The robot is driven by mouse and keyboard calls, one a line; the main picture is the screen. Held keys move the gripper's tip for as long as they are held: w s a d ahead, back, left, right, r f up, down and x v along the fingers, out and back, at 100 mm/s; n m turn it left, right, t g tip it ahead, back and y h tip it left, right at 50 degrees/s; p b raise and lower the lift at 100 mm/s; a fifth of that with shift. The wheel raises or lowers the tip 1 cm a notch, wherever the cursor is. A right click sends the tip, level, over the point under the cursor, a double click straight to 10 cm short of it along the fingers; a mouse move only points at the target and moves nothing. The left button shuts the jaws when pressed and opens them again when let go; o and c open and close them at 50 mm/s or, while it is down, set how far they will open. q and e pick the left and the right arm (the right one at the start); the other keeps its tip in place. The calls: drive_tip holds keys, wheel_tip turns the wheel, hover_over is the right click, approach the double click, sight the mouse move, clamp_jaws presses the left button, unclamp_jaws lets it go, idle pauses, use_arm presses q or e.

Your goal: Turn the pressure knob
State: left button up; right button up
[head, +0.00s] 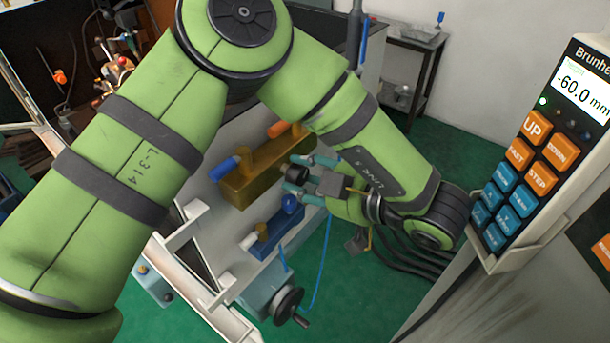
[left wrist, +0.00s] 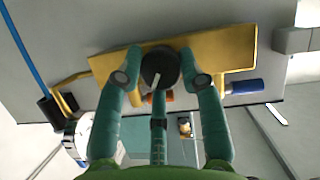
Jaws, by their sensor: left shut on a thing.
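The pressure knob (left wrist: 160,68) is a round black knob with a white pointer line, at the front of a brass-coloured block (left wrist: 115,66) in the left wrist view. In the head view the dark knob (head: 297,174) shows at the right end of the block (head: 238,190). The fingers also show in the left wrist view (left wrist: 160,75), where the pointer line stays visible. My right gripper is in neither view.
A blue block with a blue knob (head: 289,204) sits below the brass block. A handwheel (head: 288,303) is lower down. A control pendant (head: 540,150) reading -60.0 mm stands at right. Green floor (head: 365,305) is free below my left arm.

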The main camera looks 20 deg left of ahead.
use_arm(q)
drive_tip(key=shift+f+m+g, duration=0.2)
drive_tip(key=shift+m+g, duration=0.1)
drive_tip(key=shift+m, duration=0.2)
idle(0.3)
drive_tip(key=o, duration=1.1)
drive_tip(key=shift+r, duration=0.1)
drive_tip(key=shift+r, duration=0.45)
wheel_tip(320, 180, up, 9)
